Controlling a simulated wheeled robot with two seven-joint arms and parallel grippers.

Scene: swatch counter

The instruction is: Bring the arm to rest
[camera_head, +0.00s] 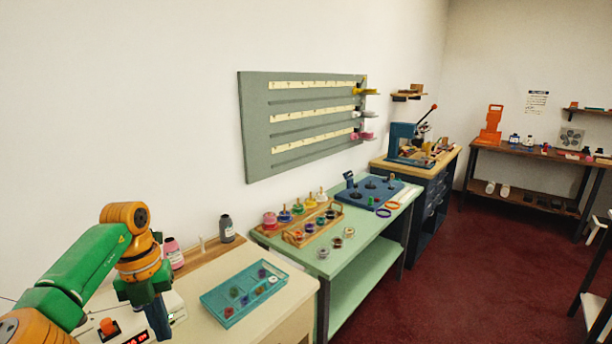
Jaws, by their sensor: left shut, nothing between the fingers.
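My left arm, green and orange, comes in from the lower left. My left gripper (158,320) points down over the near cream counter, at the right side of a white device (108,330) with an orange part and a lit red display. The gripper is shut and holds nothing. It is apart from the teal tray (214,312), which lies to its right with several small coloured discs in it. My right gripper is not in view.
A pink bottle (173,254) and a dark bottle (227,229) stand behind the gripper near the wall. A mint-green table (345,258) with a wooden tray and coloured pieces stands to the right. A grey-green board (300,120) hangs on the wall. Red floor lies open at right.

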